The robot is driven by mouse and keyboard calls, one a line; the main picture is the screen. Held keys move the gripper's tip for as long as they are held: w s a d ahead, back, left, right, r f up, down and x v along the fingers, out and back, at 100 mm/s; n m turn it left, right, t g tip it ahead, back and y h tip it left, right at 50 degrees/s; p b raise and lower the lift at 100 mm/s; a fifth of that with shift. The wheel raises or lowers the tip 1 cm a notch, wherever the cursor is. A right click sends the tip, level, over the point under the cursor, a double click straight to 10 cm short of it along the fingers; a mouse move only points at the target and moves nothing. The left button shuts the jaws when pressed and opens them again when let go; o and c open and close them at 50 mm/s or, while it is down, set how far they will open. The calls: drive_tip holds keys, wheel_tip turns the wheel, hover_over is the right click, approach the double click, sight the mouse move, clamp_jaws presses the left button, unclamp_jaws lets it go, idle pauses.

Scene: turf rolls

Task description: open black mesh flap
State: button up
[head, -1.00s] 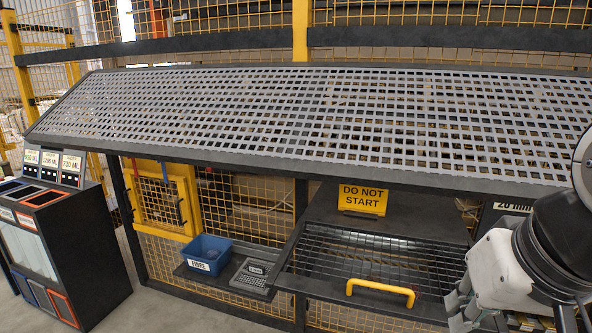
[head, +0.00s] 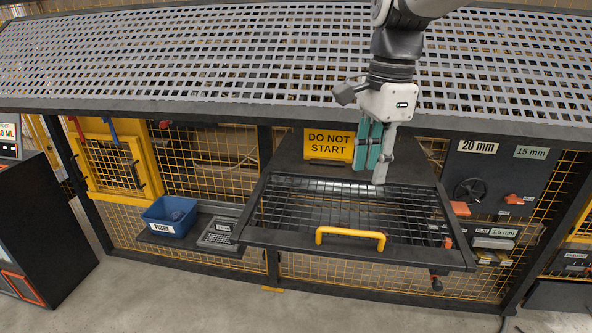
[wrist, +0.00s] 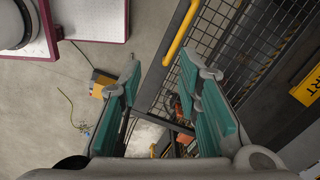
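The black mesh flap (head: 268,236) lies nearly flat in the middle of the head view, with black bars in a dark frame. Its yellow handle (head: 350,237) is on the near edge. My gripper (head: 372,172) hangs above the flap's far part, behind the handle and apart from it. In the wrist view, the green-padded fingers of my gripper (wrist: 160,75) are spread with nothing between them. The yellow handle (wrist: 180,35) shows beyond the fingertips, at the flap's edge. The mesh (wrist: 205,40) is to its right.
A yellow "DO NOT START" sign (head: 328,145) stands behind the flap. A grey perforated canopy (head: 230,60) overhangs the bench. A blue bin (head: 170,216) sits left of the flap. A panel with a dark wheel (head: 470,191) is at right. The floor in front is clear.

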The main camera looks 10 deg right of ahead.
drive_tip(key=w+f+m+g, duration=0.2)
drive_tip(key=w+f+m, duration=0.2)
drive_tip(key=w+m, duration=0.15)
drive_tip(key=shift+n, duration=0.35)
drive_tip(key=f, duration=0.4)
drive_tip(key=f+p, duration=0.1)
drive_tip(key=f, duration=0.4)
drive_tip(key=s+f, duration=0.1)
drive_tip(key=f, duration=0.3)
drive_tip(key=shift+a+f, duration=0.15)
drive_tip(key=shift+c, duration=0.2)
clamp_jaws()
